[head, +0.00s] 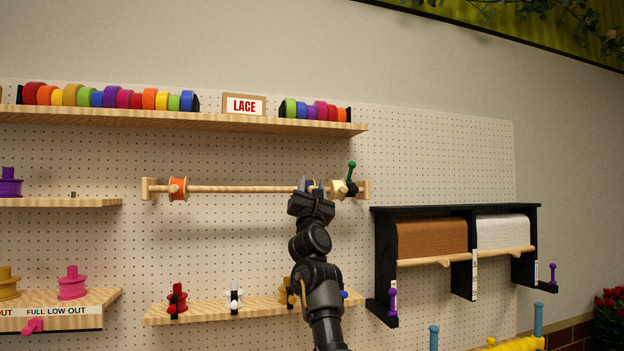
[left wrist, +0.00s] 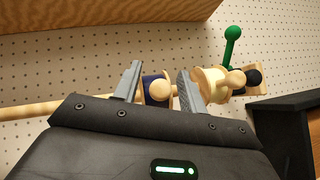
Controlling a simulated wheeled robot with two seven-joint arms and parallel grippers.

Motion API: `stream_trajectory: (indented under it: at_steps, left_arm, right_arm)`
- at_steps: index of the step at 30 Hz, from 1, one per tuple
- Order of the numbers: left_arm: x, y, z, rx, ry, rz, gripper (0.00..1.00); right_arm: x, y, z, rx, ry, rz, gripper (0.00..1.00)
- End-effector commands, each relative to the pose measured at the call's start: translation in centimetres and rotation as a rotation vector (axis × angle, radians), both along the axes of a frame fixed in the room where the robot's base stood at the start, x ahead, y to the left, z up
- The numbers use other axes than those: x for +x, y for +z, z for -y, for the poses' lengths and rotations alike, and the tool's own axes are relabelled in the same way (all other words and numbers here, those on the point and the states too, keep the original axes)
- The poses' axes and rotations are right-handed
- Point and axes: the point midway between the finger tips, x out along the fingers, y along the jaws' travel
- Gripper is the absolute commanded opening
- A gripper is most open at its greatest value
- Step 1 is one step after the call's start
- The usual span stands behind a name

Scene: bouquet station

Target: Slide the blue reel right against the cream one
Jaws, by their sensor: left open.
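The blue reel (head: 309,184) sits on the wooden rod near its right end, mostly hidden behind my left gripper (head: 308,188). In the left wrist view the blue reel (left wrist: 148,88), with a cream knob in front, shows between the two open fingers of my left gripper (left wrist: 158,85). The cream reel (head: 338,188) is just right of the gripper, and it also shows in the left wrist view (left wrist: 210,84). The right finger stands between the two reels, close to the cream one. Whether either finger touches a reel I cannot tell. My right gripper is not in view.
An orange reel (head: 178,189) is at the rod's left end. A green-knobbed clamp (head: 351,178) stands right of the cream reel. A shelf of ribbon rolls (head: 200,117) runs above. A black paper-roll rack (head: 455,212) is at right, and a small shelf (head: 205,310) is below.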

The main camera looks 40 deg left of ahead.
Motion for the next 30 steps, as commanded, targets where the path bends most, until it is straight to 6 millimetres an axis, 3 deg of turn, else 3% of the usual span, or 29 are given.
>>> stream_trajectory:
  at_steps: [12, 22, 30]
  left_arm:
    - [0.54, 0.5, -0.39, 0.0, -0.001, -0.001, 0.42]
    - [0.53, 0.52, -0.38, 0.0, -0.001, -0.001, 0.0]
    - [0.23, 0.41, -0.92, 0.001, 0.011, 0.0, 0.0]
  right_arm:
    - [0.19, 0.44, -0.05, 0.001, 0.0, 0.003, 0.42]
    - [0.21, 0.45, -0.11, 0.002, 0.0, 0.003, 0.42]
    - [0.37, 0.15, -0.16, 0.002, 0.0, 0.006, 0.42]
